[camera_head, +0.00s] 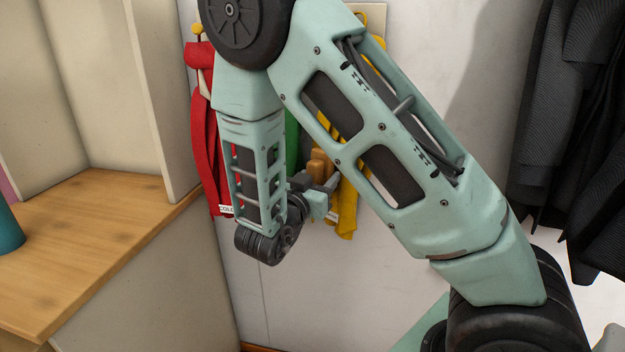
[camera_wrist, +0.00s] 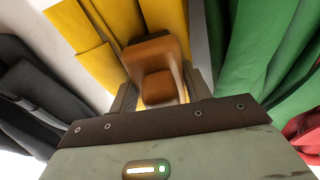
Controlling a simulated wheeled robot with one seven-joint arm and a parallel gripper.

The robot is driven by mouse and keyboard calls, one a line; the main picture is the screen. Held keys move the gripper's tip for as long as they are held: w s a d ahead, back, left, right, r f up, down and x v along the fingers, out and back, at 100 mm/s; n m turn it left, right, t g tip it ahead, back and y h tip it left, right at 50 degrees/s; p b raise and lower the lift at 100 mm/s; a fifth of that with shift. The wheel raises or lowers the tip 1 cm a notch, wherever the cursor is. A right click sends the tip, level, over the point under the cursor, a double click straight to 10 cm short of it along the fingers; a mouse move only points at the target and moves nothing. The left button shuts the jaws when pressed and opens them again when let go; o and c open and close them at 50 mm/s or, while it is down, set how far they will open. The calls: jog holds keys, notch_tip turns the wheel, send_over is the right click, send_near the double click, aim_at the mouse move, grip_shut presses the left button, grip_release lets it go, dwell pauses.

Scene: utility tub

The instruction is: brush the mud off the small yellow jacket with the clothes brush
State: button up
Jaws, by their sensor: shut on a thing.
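My gripper (camera_wrist: 162,92) is shut on the brown wooden clothes brush (camera_wrist: 158,50), one finger on each side of it. The brush also shows in the head view (camera_head: 318,163), partly hidden by my arm. The small yellow jacket (camera_wrist: 93,40) hangs right behind the brush in the wrist view. I cannot tell whether the bristles touch the cloth. In the head view the jacket (camera_head: 347,212) is largely covered by my arm, with its lower part showing. No mud shows on the visible yellow cloth.
A green garment (camera_wrist: 275,50) hangs close beside the yellow jacket, with a red garment (camera_head: 202,130) beyond it. Dark coats (camera_head: 565,110) hang at the right in the head view. A wooden counter (camera_head: 90,245) with a teal container (camera_head: 8,232) stands at the left.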

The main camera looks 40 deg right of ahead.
jog(key=shift+s+d+f, duration=0.1)
jog(key=shift+s+d, duration=0.05)
jog(key=shift+s, duration=0.45)
jog(key=shift+s+d, duration=0.15)
jog(key=shift+s, duration=0.4)
jog(key=shift+s+d+b, duration=0.15)
jog(key=shift+s+d, duration=0.25)
jog(key=shift+s, duration=0.4)
jog(key=shift+s+d+b, duration=0.15)
jog(key=shift+s+d, duration=0.2)
jog(key=shift+s, duration=0.45)
jog(key=shift+d+r+p, duration=0.15)
jog(key=shift+r+p, duration=0.75)
jog(key=shift+w+a+p, duration=0.25)
jog(key=shift+w+a, duration=0.15)
jog(key=shift+w, duration=0.85)
jog(key=shift+w+a+p, duration=0.3)
jog(key=shift+w+a, duration=0.1)
jog(key=shift+w, duration=0.8)
jog(key=shift+w+a+p, duration=0.25)
jog(key=shift+w+a, duration=0.15)
jog(key=shift+w, duration=0.85)
jog(key=shift+r+p+v, duration=0.15)
jog(key=shift+v, duration=1.35)
jog(key=shift+r+p+v, duration=0.1)
jog(key=shift+p+v, duration=0.05)
jog(key=shift+v, duration=1.3)
jog(key=shift+a, duration=0.1)
